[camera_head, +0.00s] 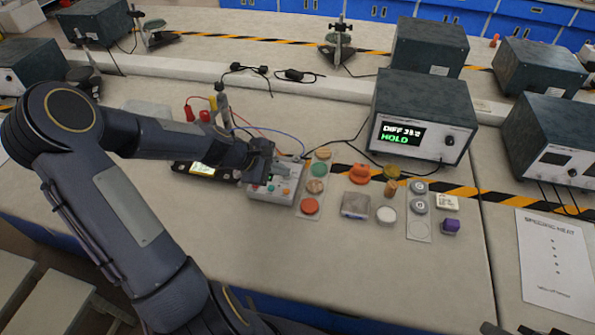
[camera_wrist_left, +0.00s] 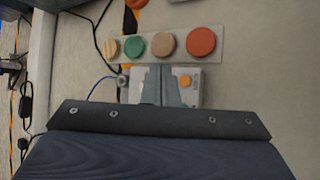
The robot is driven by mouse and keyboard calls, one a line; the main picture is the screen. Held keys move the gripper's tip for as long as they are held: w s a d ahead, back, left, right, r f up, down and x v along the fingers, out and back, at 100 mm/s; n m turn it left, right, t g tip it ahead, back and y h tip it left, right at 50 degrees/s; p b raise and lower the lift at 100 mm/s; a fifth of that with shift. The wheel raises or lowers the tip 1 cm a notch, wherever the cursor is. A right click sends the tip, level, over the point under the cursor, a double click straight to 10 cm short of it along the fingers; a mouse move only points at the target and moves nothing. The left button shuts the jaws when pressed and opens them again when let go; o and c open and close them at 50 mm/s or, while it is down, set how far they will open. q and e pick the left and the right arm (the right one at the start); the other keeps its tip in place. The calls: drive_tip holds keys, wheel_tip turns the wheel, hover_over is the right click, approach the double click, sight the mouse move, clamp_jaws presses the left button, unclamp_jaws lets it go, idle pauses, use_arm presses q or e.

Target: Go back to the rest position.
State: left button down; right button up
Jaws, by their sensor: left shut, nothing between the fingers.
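My left arm comes in from the left, and its gripper (camera_head: 278,177) is over a small light-grey box (camera_head: 262,193) with coloured buttons. In the left wrist view the fingers (camera_wrist_left: 162,84) are together with nothing between them, in front of the box (camera_wrist_left: 192,97) with its orange button. They hide part of the box, and I cannot tell whether they touch it. My right gripper is not in view.
A strip of several coloured discs (camera_head: 315,187) lies right of the box. More discs, a purple block (camera_head: 450,226) and a strip of grey discs (camera_head: 419,210) lie farther right. An instrument reading HOLD (camera_head: 420,115) stands behind.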

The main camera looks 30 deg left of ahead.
use_arm(q)
drive_tip(key=s+d+r+m+g+y, duration=0.2)
drive_tip(key=s+d+r+m, duration=0.5)
drive_tip(key=s+r+m, duration=0.1)
drive_tip(key=s+d+r+m, duration=0.1)
drive_tip(key=s+r+m, duration=0.1)
drive_tip(key=s+m, duration=0.2)
drive_tip(key=s+d+r+m, duration=0.2)
drive_tip(key=s+m, duration=0.3)
drive_tip(key=s, duration=0.6)
drive_tip(key=shift+s+r+t, duration=0.2)
drive_tip(key=shift+r+t, duration=0.05)
drive_tip(key=shift+t, duration=0.05)
idle(0.4)
